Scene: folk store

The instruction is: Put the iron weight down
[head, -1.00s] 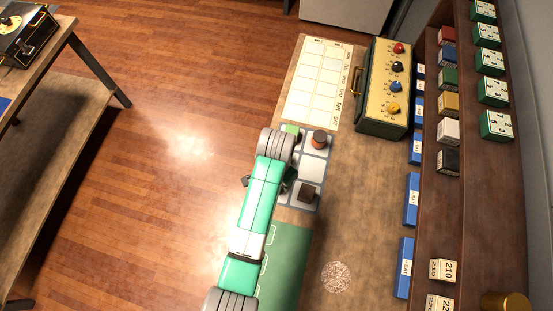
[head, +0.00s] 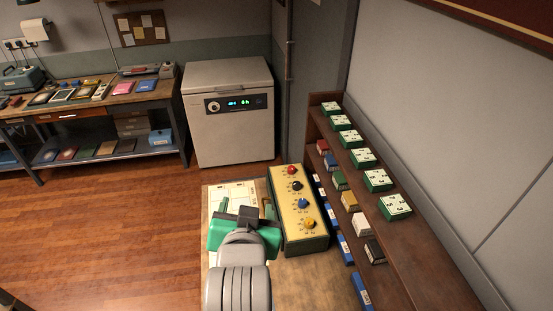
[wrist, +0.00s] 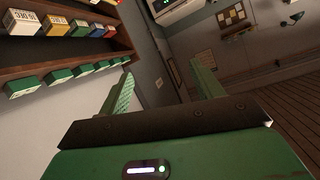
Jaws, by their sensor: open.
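My gripper (head: 246,209) is raised over the far part of the bench, near the white grid card. In the wrist view its two green fingers (wrist: 163,78) stand wide apart with nothing between them. I cannot make out the iron weight in either current view. The part of the bench where the small tray stood is outside the head view or behind my arm.
The yellow panel box (head: 297,211) with coloured knobs stands right of my gripper. Beyond it is a dark wooden shelf (head: 430,262) with small boxes. The grid card (head: 233,191) lies partly behind my gripper. A grey cabinet (head: 228,130) stands at the back.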

